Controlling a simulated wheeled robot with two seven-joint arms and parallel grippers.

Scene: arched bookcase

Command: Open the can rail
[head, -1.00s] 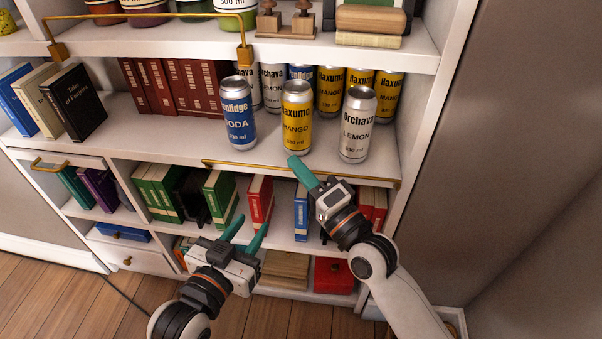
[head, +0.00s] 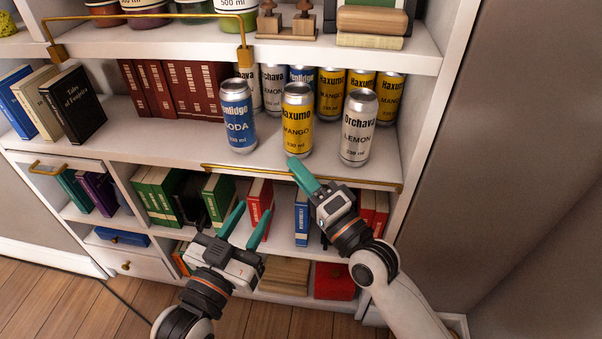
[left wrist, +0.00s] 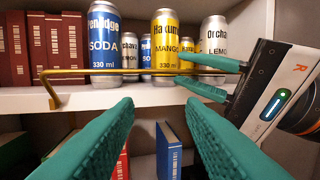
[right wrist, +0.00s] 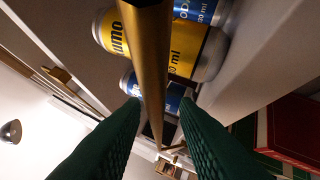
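The can rail (head: 240,168) is a thin brass bar along the front edge of the can shelf. In the left wrist view the rail (left wrist: 120,72) passes in front of the cans, with its bent left end (left wrist: 50,92) at the shelf edge. My right gripper (head: 293,163) is at the rail's middle. In the right wrist view the rail (right wrist: 154,60) runs between its two fingers, which stand apart. The left wrist view shows one right finger above the rail and one below. My left gripper (head: 254,208) is open and empty, below and left of the right one.
A blue soda can (head: 238,116), a yellow mango can (head: 297,120) and a white lemon can (head: 358,128) stand upright behind the rail, with more cans further back. Another brass rail (head: 150,16) fronts the jars above.

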